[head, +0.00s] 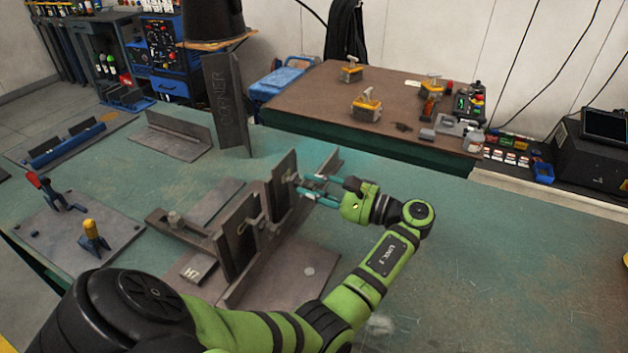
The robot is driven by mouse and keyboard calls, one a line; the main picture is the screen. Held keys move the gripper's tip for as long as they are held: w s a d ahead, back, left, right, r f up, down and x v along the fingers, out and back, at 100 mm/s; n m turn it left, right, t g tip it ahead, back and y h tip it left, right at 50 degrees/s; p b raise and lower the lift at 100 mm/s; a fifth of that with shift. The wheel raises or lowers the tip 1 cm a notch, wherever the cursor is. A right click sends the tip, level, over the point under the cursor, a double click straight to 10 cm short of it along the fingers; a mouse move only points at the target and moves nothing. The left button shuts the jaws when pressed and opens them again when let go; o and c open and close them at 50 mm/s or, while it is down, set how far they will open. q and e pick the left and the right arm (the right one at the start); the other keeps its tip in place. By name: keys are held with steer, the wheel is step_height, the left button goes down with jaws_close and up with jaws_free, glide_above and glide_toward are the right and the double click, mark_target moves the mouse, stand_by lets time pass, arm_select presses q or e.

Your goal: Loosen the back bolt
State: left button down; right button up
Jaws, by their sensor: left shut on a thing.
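A steel fixture (235,240) with upright slotted plates stands on the green bench, left of my left gripper. My left gripper (303,186) reaches in from the right, its teal fingers level and pointing left at the back upright plate (283,187). It is shut on the back bolt (292,178) at that plate; the fingers hide most of the bolt. Another bolt or clamp part (243,227) shows at the nearer slotted plate. My right gripper is not in view.
A base plate with a red-handled clamp (40,184) and a yellow-capped clamp (92,232) lies at left. A tall angle piece (226,105) stands behind the fixture. A brown table (325,95) holds several yellow-grey tools. The green bench (480,265) is clear at right.

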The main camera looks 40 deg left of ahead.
arm_select(q)
steer(key=shift+r, duration=0.2)
steer(key=c, duration=1)
jaws_free()
steer(key=shift+s, duration=0.1)
steer(key=shift+f, duration=0.15)
steer(key=shift+w+d, duration=0.2)
steer(key=shift+d, duration=0.15)
steer(key=v, duration=1.1)
steer(key=shift+d, duration=0.15)
